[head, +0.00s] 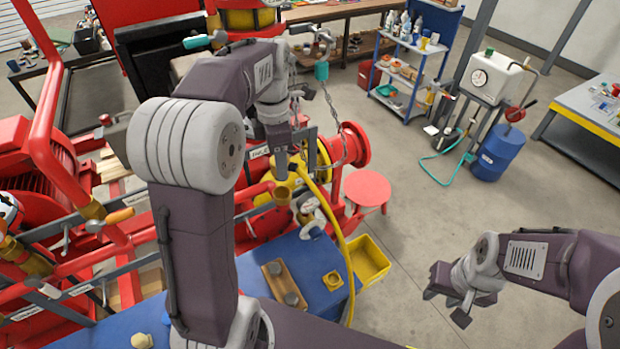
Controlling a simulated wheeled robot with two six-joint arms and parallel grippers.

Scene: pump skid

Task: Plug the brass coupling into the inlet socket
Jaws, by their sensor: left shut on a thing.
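My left gripper (281,170) reaches down over the red pump skid, its fingers shut. A small brass-coloured piece (283,195), which looks like the brass coupling, shows right below the fingertips; the fingers hide part of it. A yellow hose (338,232) runs from beside the fingertips down to the right across the blue bench. I cannot make out the inlet socket clearly, nor whether the coupling touches it; pipes and a gauge (306,208) crowd that spot. My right gripper (446,304) is open and empty above the floor at the right.
The blue bench (315,255) holds a wooden block with dark knobs (284,284) and a yellow fitting (333,280). A yellow bin (370,262) and a red stool (367,190) stand to its right. Red pipes and a chain (335,105) surround my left gripper.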

